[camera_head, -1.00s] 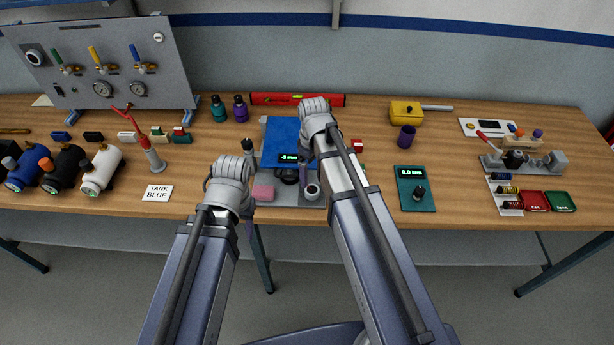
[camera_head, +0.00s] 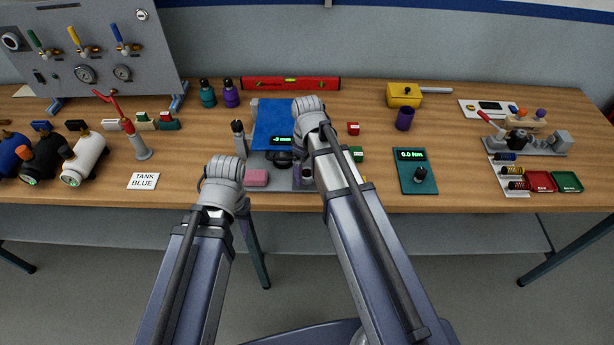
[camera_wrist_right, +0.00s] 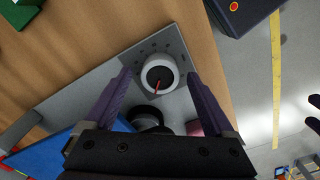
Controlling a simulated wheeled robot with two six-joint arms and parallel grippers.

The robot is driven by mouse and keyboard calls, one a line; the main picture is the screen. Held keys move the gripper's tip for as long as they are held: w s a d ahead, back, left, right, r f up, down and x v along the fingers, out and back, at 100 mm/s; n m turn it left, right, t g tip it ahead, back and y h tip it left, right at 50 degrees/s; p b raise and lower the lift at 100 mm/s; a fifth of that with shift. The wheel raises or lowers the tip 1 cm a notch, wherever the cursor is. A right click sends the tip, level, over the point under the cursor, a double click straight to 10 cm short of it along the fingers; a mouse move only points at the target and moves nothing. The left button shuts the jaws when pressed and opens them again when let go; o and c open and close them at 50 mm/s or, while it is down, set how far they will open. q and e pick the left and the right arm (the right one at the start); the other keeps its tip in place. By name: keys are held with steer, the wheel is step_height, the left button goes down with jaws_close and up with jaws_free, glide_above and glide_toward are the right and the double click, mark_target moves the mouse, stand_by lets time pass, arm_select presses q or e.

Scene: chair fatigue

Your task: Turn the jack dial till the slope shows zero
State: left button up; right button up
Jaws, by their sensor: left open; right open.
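The jack dial (camera_wrist_right: 160,73) is a round white-rimmed knob with a dark face and a red pointer. It stands on the grey base plate (camera_wrist_right: 183,47) in the right wrist view. My right gripper (camera_wrist_right: 160,82) is open, its purple fingers either side of the dial with gaps. In the head view my right arm partly hides the dial. The blue tilting plate (camera_head: 272,122) stands behind it. Its slope display (camera_head: 281,140) has a minus sign and a small green number, too small to read surely. My left gripper (camera_head: 238,205) is open and empty in front of the base, mostly hidden by its wrist.
A pink block (camera_head: 256,178) lies on the base's left front. A dark upright tool (camera_head: 238,138) stands left of the blue plate. A red spirit level (camera_head: 290,83) lies behind. A teal torque meter (camera_head: 416,172) is to the right, past some bare table.

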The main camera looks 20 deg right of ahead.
steer(key=shift+f, duration=0.15)
steer(key=shift+c, duration=0.3)
steer(key=c, duration=1.3)
steer(key=shift+m, duration=0.4)
steer(key=m, duration=0.4)
steer(key=shift+m, duration=2.7)
